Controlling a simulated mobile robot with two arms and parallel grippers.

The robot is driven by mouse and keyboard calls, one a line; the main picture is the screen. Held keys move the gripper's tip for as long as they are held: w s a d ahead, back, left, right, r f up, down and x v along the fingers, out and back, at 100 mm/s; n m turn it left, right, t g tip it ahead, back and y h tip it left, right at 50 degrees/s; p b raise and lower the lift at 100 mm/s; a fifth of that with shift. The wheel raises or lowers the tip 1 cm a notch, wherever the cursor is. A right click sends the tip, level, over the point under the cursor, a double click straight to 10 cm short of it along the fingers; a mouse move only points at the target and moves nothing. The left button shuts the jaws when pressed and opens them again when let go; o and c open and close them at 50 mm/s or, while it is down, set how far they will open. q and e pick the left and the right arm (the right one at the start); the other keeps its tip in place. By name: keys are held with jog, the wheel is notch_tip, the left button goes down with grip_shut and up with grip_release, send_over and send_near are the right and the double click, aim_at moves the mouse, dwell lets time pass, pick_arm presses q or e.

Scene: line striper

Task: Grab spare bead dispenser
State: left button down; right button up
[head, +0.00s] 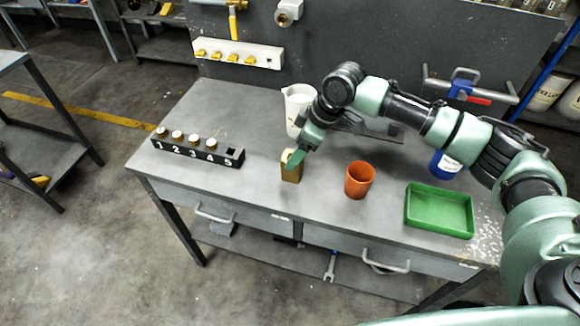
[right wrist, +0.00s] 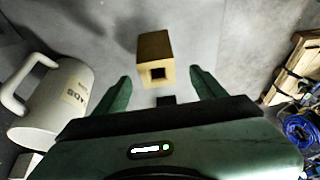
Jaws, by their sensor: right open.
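A tan-gold block with a square hole (head: 291,170) stands upright on the grey workbench and looks like the spare bead dispenser. It also shows in the right wrist view (right wrist: 154,48). My right gripper (head: 297,158) is at the block's top in the head view. In the right wrist view its two green fingers (right wrist: 160,80) are spread, with the block centred ahead and its near end between the fingertips. A gap shows on both sides, so the fingers do not grip it. My left gripper is not in view.
A black rack numbered 1 to 5 (head: 200,152) stands left, with white-topped pieces at several slots and a square opening by 5. A white pitcher (head: 298,108) stands behind the block. An orange cup (head: 359,180) and green tray (head: 439,211) are right. Bench front-left is clear.

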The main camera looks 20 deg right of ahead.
jog(key=shift+p+x, duration=0.3)
jog(key=shift+x, duration=0.85)
jog(key=shift+w+a+f+p, duration=0.15)
jog(key=shift+f+p, duration=0.3)
jog(key=shift+f, duration=0.25)
jog(key=p+x, duration=0.1)
jog(key=x, duration=0.2)
jog(key=shift+w+f, duration=0.1)
jog(key=shift+f, duration=0.25)
jog(key=shift+w+f, duration=0.1)
jog(key=shift+f, duration=0.2)
jog(key=shift+r, duration=0.1)
jog(key=shift+c, duration=0.9)
grip_shut()
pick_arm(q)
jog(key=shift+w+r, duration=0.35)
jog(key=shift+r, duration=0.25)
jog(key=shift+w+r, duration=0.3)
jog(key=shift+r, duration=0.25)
